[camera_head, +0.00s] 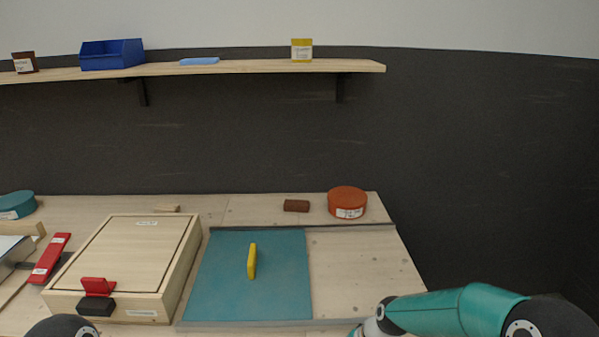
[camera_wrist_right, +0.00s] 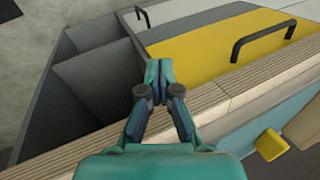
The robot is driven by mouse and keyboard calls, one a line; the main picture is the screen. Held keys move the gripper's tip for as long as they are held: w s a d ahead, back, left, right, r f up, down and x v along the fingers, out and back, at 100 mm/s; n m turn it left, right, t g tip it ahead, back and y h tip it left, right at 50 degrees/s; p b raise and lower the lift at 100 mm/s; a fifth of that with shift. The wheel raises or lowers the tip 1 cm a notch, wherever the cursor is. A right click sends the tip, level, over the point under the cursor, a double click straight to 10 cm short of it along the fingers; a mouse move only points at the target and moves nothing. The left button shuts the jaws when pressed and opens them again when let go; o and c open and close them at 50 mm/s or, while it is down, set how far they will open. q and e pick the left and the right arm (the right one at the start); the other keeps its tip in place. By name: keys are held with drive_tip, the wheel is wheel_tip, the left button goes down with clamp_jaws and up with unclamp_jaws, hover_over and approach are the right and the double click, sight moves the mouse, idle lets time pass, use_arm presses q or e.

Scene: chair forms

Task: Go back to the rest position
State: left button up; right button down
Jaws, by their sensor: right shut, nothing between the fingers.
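My right gripper (camera_wrist_right: 158,75) shows in the right wrist view. Its two teal fingers are together, with nothing between them. Behind the fingertips in the picture are a wooden edge (camera_wrist_right: 215,95) and a grey open-compartment unit (camera_wrist_right: 92,85). I cannot tell whether the fingers touch either. In the head view my teal right arm comes in at the lower right, and its gripper is out of that picture. Only a dark rounded part, apparently of my left arm, shows at the bottom left; my left gripper is not in view.
The bench holds a wooden box (camera_head: 125,250) with a red latch (camera_head: 97,287), a teal mat (camera_head: 215,290) with a yellow piece (camera_head: 252,261), an orange round tin (camera_head: 347,203) and a brown block (camera_head: 296,206). A shelf (camera_head: 240,68) hangs above. Black-handled yellow panel (camera_wrist_right: 205,55) in wrist view.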

drive_tip(key=s+d+f, duration=0.1)
drive_tip(key=s+f, duration=0.6)
drive_tip(key=s, duration=0.4)
drive_tip(key=s+d+f+b, duration=0.1)
drive_tip(key=s+f, duration=0.7)
drive_tip(key=s, duration=0.3)
drive_tip(key=shift+d+f+m, duration=0.3)
drive_tip(key=shift+m, duration=0.1)
